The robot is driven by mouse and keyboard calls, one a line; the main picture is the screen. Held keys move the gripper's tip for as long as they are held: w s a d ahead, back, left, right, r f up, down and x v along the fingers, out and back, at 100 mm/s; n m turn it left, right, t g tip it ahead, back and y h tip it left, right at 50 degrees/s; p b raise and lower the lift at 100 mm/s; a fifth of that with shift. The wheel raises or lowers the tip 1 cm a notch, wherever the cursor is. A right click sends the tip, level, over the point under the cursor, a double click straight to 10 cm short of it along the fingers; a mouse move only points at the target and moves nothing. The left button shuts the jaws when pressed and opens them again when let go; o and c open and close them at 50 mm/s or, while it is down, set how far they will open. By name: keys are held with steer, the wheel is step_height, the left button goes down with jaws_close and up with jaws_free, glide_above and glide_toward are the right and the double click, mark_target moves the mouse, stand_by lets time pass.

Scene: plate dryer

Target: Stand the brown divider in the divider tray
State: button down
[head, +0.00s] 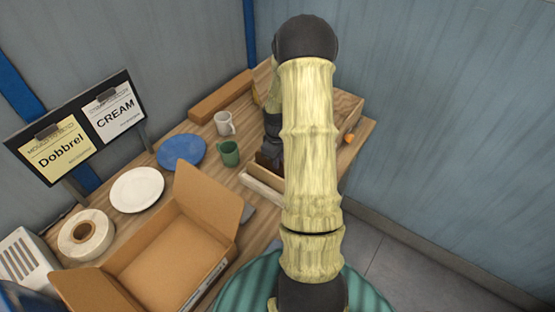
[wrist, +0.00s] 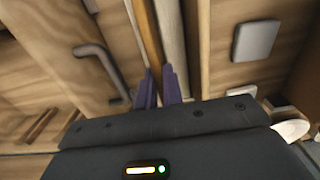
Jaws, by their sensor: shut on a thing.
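My gripper (wrist: 158,84) has purple fingers close together in the wrist view. They are shut on a thin brown strip, the brown divider (wrist: 148,34), which runs up the picture away from them. A pale beige wall (wrist: 171,28) runs alongside the divider, just to its right. In the head view my arm covers the fingers and the divider. A pale-edged wooden tray (head: 263,190), seemingly the divider tray, shows partly beside my arm. I cannot tell whether the divider touches its floor.
A green mug (head: 229,153), a white mug (head: 223,122), a blue plate (head: 181,152) and a white plate (head: 137,189) stand left of my arm. An open cardboard box (head: 165,262) fills the near left. A small orange thing (head: 349,138) lies at right.

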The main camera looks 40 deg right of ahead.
steer(key=c, duration=1.5)
jaws_free()
steer(key=shift+o, duration=0.2)
steer(key=shift+r, duration=0.1)
step_height(320, 180, up, 17)
steer(key=b, duration=0.2)
